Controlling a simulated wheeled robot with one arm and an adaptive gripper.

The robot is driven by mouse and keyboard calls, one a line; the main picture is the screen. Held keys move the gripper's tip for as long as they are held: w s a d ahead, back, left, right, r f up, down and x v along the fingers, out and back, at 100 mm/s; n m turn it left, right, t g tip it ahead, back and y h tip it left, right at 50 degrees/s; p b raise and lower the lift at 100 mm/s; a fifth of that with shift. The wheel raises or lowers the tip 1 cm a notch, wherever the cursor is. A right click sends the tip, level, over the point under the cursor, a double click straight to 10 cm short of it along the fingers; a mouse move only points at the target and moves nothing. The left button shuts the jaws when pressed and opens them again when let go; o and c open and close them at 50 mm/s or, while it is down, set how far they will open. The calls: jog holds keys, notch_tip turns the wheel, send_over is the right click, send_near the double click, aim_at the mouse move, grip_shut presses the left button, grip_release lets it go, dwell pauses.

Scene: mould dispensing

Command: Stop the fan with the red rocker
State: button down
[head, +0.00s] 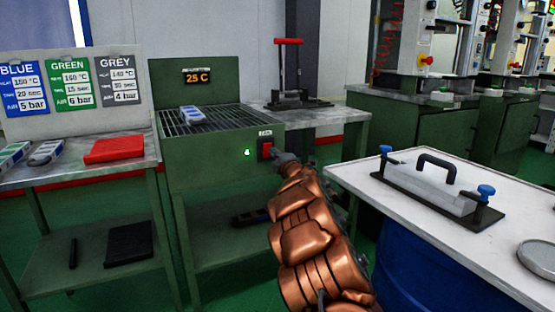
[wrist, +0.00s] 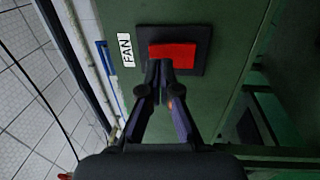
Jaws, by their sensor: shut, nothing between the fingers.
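The red rocker (head: 266,150) sits in a black frame on the front of the green cooling table (head: 210,158), under a small FAN label. It also shows in the wrist view (wrist: 172,54), with the FAN label (wrist: 127,50) beside it. My gripper (head: 277,157) is shut and empty, with its fingertips (wrist: 160,66) at the rocker's near edge. Whether they touch it I cannot tell. A green lamp (head: 247,152) glows left of the rocker. The display (head: 197,77) above the grille reads 25 C.
A grey-blue part (head: 191,114) lies on the grille. At left a bench holds a red block (head: 114,149) and tools. At right a white-topped table (head: 400,205) carries a metal mould (head: 430,190) with a black handle. A press-like tool (head: 290,98) stands behind.

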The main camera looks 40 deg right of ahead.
aim_at(267, 150)
jog(key=shift+x, duration=1.15)
jog(key=shift+a, duration=0.1)
